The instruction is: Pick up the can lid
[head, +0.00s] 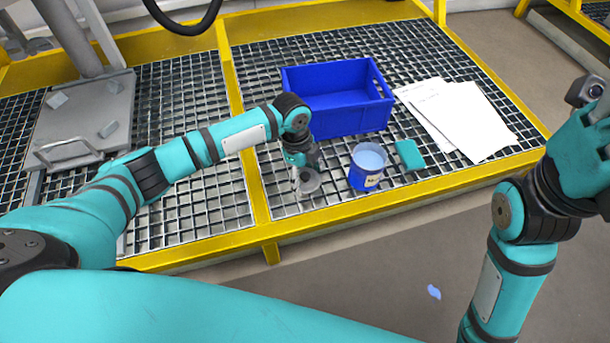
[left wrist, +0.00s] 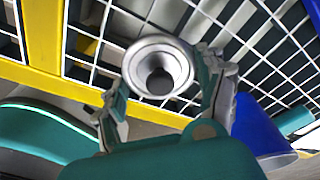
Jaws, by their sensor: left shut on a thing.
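The can lid (head: 309,182) is a round grey metal disc beside the blue can, over the grating near the front yellow rail. In the left wrist view the lid (left wrist: 158,52) shows its bright rim and a dark round knob in its middle. My left gripper (head: 301,180) is shut on the lid, with a finger on each side of it. I cannot tell whether the lid touches the grating. The blue can (head: 364,180) stands upright just right of the lid, with a pale blue top surface. My right arm is raised at the right edge; its fingers are out of view.
A blue crate (head: 337,119) stands behind the can. A teal block (head: 409,155) lies right of the can, and white papers (head: 474,120) lie farther right. A metal plate (head: 82,120) with a handle is at the left. The yellow rail (head: 330,211) edges the grating.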

